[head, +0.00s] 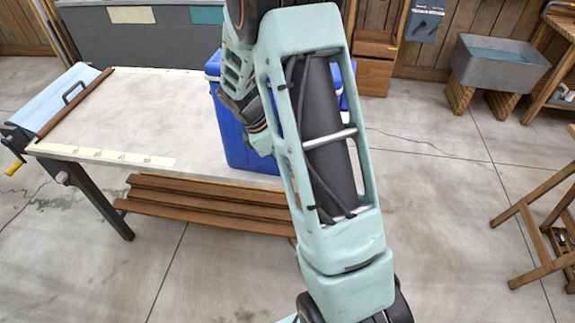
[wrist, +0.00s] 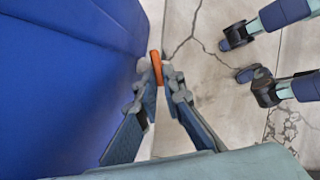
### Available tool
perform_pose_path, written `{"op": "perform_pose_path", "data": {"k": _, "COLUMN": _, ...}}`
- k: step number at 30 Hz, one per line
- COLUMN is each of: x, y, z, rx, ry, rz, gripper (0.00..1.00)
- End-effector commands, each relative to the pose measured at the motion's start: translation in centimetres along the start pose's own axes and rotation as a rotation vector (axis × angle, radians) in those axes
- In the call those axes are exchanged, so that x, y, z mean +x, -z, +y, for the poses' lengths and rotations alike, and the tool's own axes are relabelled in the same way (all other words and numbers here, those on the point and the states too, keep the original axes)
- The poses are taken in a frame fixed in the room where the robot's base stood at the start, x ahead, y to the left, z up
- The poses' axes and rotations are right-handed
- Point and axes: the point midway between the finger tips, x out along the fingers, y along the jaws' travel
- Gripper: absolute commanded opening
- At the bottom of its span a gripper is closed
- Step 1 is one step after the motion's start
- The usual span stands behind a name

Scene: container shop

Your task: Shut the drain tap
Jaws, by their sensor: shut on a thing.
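A blue cooler (head: 232,135) with a white-edged lid stands at the right end of the worktable, partly hidden behind my arm. Its blue wall fills the left of the wrist view (wrist: 60,70). The drain tap's orange handle (wrist: 156,65) and a small pale tap body (wrist: 143,66) stick out from this wall. My gripper (wrist: 160,82) is shut on the orange handle, which shows upright between the fingertips. In the head view the tap and my fingers are hidden behind my arm.
A grey basin (head: 500,60) stands on wooden legs at the back right. A wooden trestle (head: 540,220) is at the right. Open concrete floor lies between.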

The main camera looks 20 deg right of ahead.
Motion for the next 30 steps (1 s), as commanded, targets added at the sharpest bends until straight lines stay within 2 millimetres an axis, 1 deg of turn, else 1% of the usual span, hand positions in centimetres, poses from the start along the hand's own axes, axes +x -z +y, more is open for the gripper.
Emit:
{"op": "perform_pose_path", "data": {"k": 16, "x": 0.00, "y": -0.01, "z": 0.07, "rx": 0.023, "ry": 0.009, "rz": 0.000, "gripper": 0.00}}
{"op": "perform_pose_path", "data": {"k": 17, "x": 0.00, "y": -0.02, "z": 0.08, "rx": 0.023, "ry": 0.009, "rz": 0.000, "gripper": 0.10}}
{"op": "perform_pose_path", "data": {"k": 21, "x": 0.00, "y": -0.01, "z": 0.07, "rx": 0.023, "ry": 0.009, "rz": 0.000, "gripper": 0.25}}
{"op": "perform_pose_path", "data": {"k": 30, "x": -0.15, "y": 0.00, "z": 0.09, "rx": 0.022, "ry": 0.008, "rz": 0.000, "gripper": 0.25}}
